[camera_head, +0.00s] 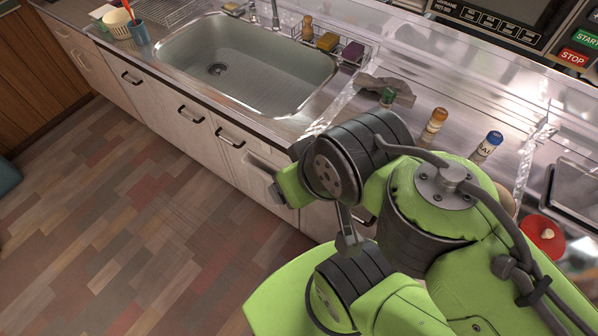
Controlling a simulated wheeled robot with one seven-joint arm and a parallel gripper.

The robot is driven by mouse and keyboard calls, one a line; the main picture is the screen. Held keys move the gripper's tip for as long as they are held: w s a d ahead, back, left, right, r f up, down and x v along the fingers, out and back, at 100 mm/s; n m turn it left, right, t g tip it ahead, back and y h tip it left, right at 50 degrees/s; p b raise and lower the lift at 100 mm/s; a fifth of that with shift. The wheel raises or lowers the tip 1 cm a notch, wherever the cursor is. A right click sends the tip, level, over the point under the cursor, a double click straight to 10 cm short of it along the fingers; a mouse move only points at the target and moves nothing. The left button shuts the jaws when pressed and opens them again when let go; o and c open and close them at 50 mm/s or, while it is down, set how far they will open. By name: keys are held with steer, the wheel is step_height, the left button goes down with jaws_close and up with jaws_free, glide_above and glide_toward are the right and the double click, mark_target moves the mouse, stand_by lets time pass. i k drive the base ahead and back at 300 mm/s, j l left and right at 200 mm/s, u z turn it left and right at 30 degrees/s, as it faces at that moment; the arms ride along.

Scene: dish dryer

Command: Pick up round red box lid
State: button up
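A round red lid (544,236) with a pale knob lies on the right end of the metal counter, just right of my arm. What it rests on is hard to make out. My green and dark grey arm fills the lower right and hides part of the counter. My gripper (274,184) appears to be the grey end piece left of the arm, in front of the cabinet fronts and well away from the lid. Its fingers are too small and partly hidden to tell whether they are open.
A sink (245,75) is set into the counter. A tray (575,190) is at the far right. The floor (130,220) at left is clear.

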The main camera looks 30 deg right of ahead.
mark_target(542, 232)
steer(key=z, duration=3.05)
